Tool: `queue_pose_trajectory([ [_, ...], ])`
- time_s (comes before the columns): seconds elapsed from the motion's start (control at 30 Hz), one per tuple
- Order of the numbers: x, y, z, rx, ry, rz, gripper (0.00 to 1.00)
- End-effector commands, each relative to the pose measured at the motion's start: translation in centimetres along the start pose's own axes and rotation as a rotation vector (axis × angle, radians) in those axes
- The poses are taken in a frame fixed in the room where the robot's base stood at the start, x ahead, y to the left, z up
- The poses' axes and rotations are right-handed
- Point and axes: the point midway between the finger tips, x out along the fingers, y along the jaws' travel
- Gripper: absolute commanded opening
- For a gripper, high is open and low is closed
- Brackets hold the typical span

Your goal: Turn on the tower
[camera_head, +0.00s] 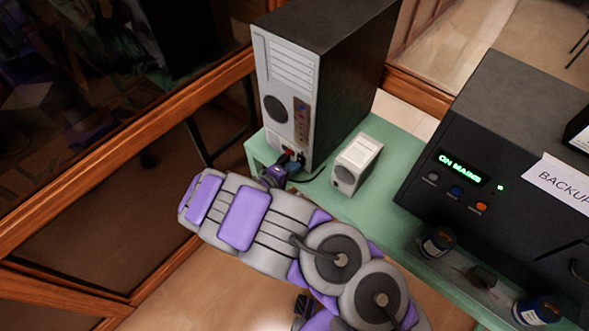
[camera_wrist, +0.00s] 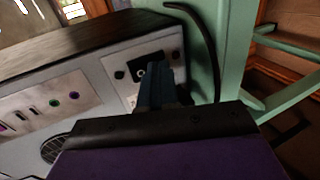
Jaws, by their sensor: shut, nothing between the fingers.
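The tower (camera_head: 330,80) is a dark case with a light grey panel facing me, standing on the green table at the back. The panel has a round fan grille, coloured ports and, at the bottom, a red and black part (camera_head: 290,154). My gripper (camera_head: 293,163) is at the panel's lower edge, shut and empty. In the wrist view, the closed fingers (camera_wrist: 158,82) point at the black socket area (camera_wrist: 148,65) of the tower panel and hide part of it. I cannot tell whether they touch it.
A small white speaker-like box (camera_head: 357,165) stands right of the tower. A black unit (camera_head: 500,150) with a lit green display and a BACKUP label is farther right, with small jars before it. A dark cable (camera_wrist: 207,40) curves beside the tower. Wood-framed glass is at left.

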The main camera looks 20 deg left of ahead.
Motion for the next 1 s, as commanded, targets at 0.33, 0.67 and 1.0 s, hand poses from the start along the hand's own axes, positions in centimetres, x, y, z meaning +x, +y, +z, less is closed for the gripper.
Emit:
queue_pose_trajectory([
  [0.33, 0.84, 0.29, 0.56, 0.005, 0.002, -0.002, 0.0],
  [0.67, 1.03, 0.17, 0.31, 0.003, -0.001, 0.019, 0.0],
  [1.0, 0.82, 0.57, 0.26, 0.003, 0.0, 0.018, 0.0],
])
